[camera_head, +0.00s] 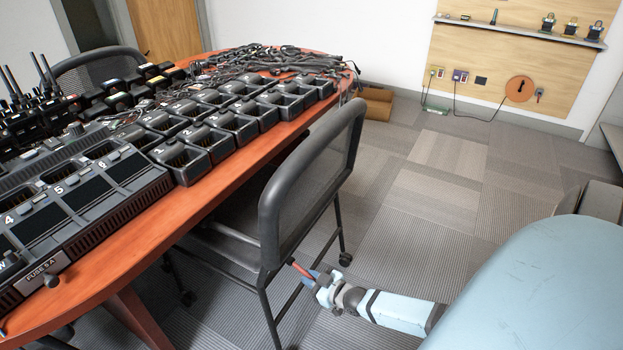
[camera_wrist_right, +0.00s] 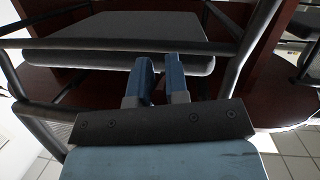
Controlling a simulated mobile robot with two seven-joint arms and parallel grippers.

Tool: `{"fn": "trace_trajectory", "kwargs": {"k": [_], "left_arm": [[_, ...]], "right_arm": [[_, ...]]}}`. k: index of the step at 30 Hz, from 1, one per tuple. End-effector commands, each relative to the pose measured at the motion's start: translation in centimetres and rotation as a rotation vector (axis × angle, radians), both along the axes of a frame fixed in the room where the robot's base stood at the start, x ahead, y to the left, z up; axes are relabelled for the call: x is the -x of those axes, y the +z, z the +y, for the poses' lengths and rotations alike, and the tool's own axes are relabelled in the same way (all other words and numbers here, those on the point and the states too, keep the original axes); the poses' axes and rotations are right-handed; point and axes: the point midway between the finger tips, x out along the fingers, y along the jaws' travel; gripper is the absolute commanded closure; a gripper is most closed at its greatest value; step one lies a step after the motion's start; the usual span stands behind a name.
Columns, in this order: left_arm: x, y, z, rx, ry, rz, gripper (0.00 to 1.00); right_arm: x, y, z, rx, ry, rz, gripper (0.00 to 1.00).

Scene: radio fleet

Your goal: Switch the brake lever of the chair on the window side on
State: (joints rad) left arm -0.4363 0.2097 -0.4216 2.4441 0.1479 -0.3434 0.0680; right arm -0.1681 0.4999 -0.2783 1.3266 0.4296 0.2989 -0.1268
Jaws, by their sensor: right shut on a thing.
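A dark chair with a mesh back (camera_head: 318,185) stands at the near right side of the table, its seat partly under the top. A small red lever (camera_head: 301,269) sticks out at the lower rear of this chair. My right gripper (camera_head: 311,277) is at the lever, its blue fingers closed around its outer end. In the right wrist view the fingers (camera_wrist_right: 160,75) point toward the chair's grey seat (camera_wrist_right: 140,30) and frame; the lever itself does not show clearly there. My left gripper is in neither view.
The red-brown table (camera_head: 140,235) holds several radio chargers (camera_head: 185,155), radios and a heap of cables (camera_head: 290,60). Another chair (camera_head: 95,68) stands at the far side. A cardboard box (camera_head: 377,105) lies by the wall. The carpet (camera_head: 440,190) right of the chair is clear.

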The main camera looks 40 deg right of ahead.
Motion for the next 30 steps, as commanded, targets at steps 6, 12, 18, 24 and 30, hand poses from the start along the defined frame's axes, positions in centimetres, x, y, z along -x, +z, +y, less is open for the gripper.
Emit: {"fn": "trace_trajectory", "kwargs": {"k": [6,12,18,24,30], "left_arm": [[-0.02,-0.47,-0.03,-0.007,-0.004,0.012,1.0],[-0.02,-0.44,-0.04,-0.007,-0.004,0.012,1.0],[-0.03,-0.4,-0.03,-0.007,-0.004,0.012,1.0],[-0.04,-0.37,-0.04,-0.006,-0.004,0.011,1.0],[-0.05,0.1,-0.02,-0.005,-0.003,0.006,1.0]], "right_arm": [[-0.12,-0.13,0.05,-0.005,-0.001,-0.016,1.0],[-0.15,-0.08,0.07,-0.006,-0.001,-0.017,1.0],[-0.16,-0.07,0.07,-0.006,-0.001,-0.017,0.62],[-0.13,-0.08,0.05,-0.006,-0.001,-0.017,0.6],[0.56,0.17,-0.06,-0.006,0.0,-0.015,0.6]]}}
